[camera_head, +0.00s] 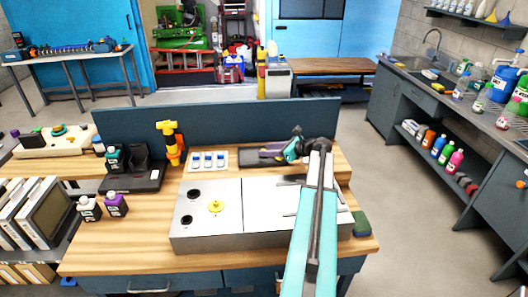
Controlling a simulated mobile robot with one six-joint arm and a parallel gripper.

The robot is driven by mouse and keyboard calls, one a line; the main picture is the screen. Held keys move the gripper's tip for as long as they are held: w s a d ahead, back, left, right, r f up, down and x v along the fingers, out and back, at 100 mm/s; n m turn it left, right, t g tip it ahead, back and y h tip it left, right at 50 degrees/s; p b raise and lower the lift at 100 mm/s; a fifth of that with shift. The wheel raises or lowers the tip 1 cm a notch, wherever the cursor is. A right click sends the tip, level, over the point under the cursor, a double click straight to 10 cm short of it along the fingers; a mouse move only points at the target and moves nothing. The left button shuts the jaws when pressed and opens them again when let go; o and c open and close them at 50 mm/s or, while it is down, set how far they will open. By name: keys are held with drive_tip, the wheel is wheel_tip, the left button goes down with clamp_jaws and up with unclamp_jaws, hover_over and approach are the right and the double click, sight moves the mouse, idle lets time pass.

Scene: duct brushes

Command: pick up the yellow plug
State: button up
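The yellow plug (216,206) is a small round yellow piece with a raised middle. It sits on the left part of the top of a grey metal box (259,225), beside two black round holes. My teal arm reaches in from the bottom right across the box's right part. Its far end bends left near the back of the bench, around my teal wrist (293,150). This is behind and to the right of the plug, well apart from it. The fingers are too small and mixed with the things behind to make out.
A yellow-orange tool (172,142) stands upright at the back left of the wooden bench (140,259). A black tray (132,182), small bottles and a white plate with blue-and-white pieces (208,160) are nearby. A blue back panel (220,131) borders the bench. The space above the plug is clear.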

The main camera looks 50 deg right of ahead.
drive_tip(key=shift+p+x, duration=0.45)
drive_tip(key=shift+x, duration=0.95)
clamp_jaws()
